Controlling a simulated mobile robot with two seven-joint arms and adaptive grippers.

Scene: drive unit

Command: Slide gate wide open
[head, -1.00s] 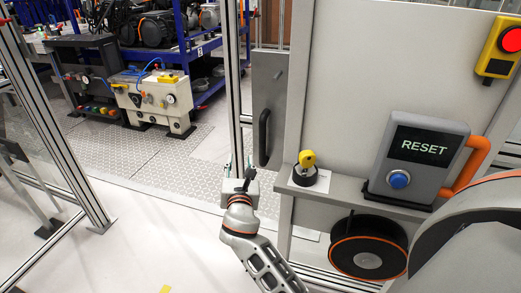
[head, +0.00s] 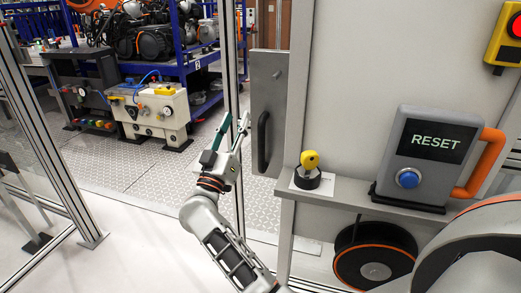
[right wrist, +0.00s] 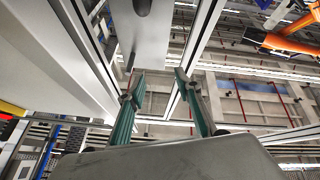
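The gate shows as a grey panel (head: 268,75) beside the white cabinet, with a black upright bar handle (head: 263,142) on its face. Most of the gate's width is hidden behind the cabinet edge. My right gripper (head: 233,124) is open and empty, pointing up, just left of the handle and apart from it in the picture. In the right wrist view the two green-padded fingers (right wrist: 157,88) stand wide apart. A grey panel (right wrist: 152,38) with a dark handle end (right wrist: 142,6) shows above them. My left gripper is not in view.
A black reel (head: 375,254) hangs below. An aluminium-framed fence (head: 50,150) stands at the left. The doorway floor (head: 140,185) between is clear.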

